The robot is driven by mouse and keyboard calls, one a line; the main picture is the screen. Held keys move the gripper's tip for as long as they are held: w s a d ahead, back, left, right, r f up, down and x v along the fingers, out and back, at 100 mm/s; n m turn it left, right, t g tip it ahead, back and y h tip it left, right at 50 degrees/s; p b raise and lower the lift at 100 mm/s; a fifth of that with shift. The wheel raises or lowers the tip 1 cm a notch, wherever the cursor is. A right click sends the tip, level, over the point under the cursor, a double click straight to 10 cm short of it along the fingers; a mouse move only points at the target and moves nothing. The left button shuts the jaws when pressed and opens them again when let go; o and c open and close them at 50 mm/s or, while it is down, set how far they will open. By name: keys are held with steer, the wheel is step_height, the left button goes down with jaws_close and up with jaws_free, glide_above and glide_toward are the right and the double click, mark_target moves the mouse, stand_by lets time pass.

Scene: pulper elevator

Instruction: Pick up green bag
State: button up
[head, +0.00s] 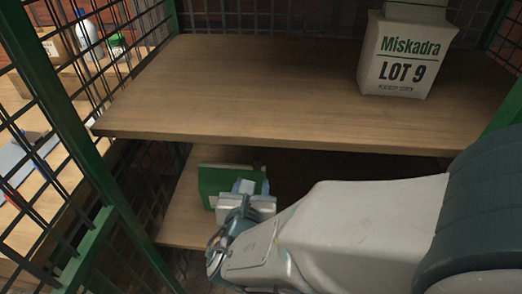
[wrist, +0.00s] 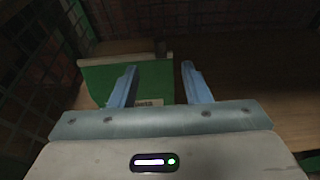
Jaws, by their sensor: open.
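The green bag (head: 217,179) stands on the lower shelf in the head view, towards its left side. It is a boxy green packet with a paler top edge, and my gripper hides part of its front. In the wrist view the green bag (wrist: 103,82) lies ahead, left of centre. My gripper (wrist: 158,75) is open, with its two blue fingers apart and empty. The left finger overlaps the bag in the picture and the right finger is just beyond its right edge. I cannot tell whether either finger touches it. My gripper also shows in the head view (head: 245,187).
The upper wooden shelf (head: 220,85) overhangs the lower shelf (head: 178,215). A white "Miskadra LOT 9" bag (head: 400,60) stands on the upper shelf. A green post (head: 50,95) and wire mesh close the left side. The lower shelf looks bare right of the bag.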

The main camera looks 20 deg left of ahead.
mark_target(257, 163)
steer(key=b+x, duration=0.2)
steer(key=x, duration=0.6)
steer(key=shift+w+a+f, duration=0.1)
steer(key=shift+a+f, duration=0.05)
steer(key=shift+a, duration=0.05)
steer(key=b+x, duration=0.1)
steer(key=x, duration=0.3)
steer(key=shift+f+b, duration=0.35)
steer(key=shift+w+a, duration=0.15)
steer(key=shift+w, duration=0.35)
jaws_close()
